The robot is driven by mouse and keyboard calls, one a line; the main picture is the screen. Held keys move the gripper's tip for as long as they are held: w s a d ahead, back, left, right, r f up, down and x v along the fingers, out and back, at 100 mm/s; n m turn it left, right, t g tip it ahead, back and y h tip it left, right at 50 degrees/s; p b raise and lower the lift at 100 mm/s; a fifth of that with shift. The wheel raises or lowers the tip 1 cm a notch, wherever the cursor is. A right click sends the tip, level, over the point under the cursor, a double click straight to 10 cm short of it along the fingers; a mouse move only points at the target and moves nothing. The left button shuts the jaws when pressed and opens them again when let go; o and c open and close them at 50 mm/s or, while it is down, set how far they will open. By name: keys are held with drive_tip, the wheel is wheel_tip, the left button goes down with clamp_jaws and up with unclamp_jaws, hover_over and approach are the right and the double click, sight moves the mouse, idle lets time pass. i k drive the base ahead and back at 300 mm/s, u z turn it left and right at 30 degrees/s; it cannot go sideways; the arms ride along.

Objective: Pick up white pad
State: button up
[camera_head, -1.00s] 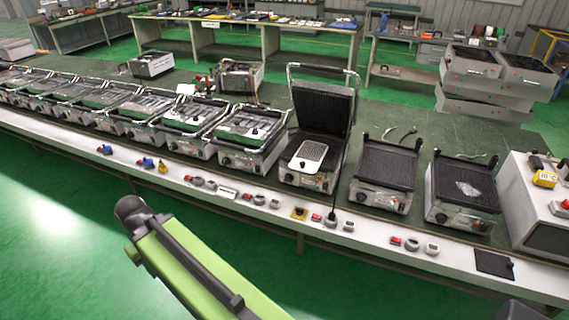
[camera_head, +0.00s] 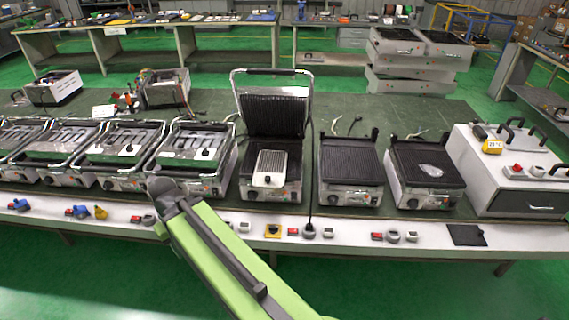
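A white pad (camera_head: 269,167) with a grey ribbed panel lies on the lower plate of an open grill (camera_head: 284,192) near the middle of the long bench. The grill's ribbed lid stands upright behind the pad. My green arm reaches in from the bottom edge, its dark joint left of the grill and in front of the bench. My gripper does not show in this view.
Several grills with metal frames (camera_head: 121,148) stand in a row at left. Two lidless ribbed grills (camera_head: 350,170) and a white box (camera_head: 505,185) stand at right. Small switches and knobs (camera_head: 309,231) line the bench's white front edge (camera_head: 345,240).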

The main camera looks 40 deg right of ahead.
sight(269, 172)
drive_tip(key=z, duration=0.05)
drive_tip(key=i, duration=1.1)
drive_tip(key=u, duration=0.75)
